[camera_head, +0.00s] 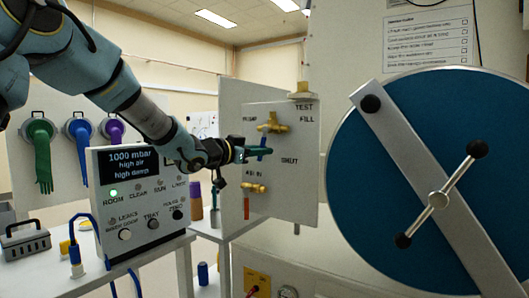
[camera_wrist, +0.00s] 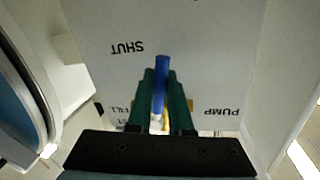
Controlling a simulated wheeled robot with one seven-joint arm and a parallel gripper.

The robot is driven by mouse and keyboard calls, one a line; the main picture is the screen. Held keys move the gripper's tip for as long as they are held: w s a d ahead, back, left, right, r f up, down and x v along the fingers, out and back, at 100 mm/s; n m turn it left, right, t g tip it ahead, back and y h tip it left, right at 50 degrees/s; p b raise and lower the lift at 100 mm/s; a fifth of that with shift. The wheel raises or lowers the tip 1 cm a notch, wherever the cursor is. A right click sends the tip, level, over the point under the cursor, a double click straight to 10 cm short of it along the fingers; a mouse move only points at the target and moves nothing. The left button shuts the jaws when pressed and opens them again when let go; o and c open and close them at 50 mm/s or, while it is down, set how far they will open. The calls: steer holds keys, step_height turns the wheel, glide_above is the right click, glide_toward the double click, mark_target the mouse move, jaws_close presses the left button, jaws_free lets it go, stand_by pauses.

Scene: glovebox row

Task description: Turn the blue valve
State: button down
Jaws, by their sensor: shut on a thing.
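The blue valve's handle (camera_wrist: 161,82) stands between the green fingers of my gripper (camera_wrist: 161,100) in the wrist view, and the fingers are shut on it. In the head view my gripper (camera_head: 256,151) is at the white valve panel (camera_head: 290,190), and a bit of the blue handle (camera_head: 262,142) shows beside the fingers. The handle points roughly downward below a brass fitting (camera_head: 272,125). The panel carries the words PUMP, TEST, FILL and SHUT. Part of the handle and its pivot are hidden by the fingers.
A red-handled valve (camera_head: 246,207) hangs lower on the same panel. A large round blue door (camera_head: 400,180) with a metal bar and a T-handle (camera_head: 438,200) stands right. A control box (camera_head: 142,200) with a display stands left of the panel, near my arm.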

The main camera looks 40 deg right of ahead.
steer(key=shift+w+a+r+m+t+y, duration=0.2)
steer(key=shift+w+r+m, duration=0.35)
steer(key=shift+m, duration=0.8)
steer(key=shift+w+a+r+m+t+y, duration=0.15)
steer(key=shift+w+r+m+t+y, duration=0.15)
steer(key=shift+w+m, duration=0.7)
steer(key=shift+w+a+r+m+t+y, duration=0.25)
steer(key=shift+r+m, duration=0.25)
steer(key=shift+m, duration=1.15)
steer(key=shift+w+d, duration=0.1)
steer(key=c, duration=0.8)
jaws_free()
steer(key=shift+c, duration=0.2)
steer(key=b+v, duration=0.1)
steer(key=v, duration=0.9)
steer(key=shift+a+b, duration=0.3)
steer(key=shift+a, duration=0.1)
steer(key=shift+r, duration=0.15)
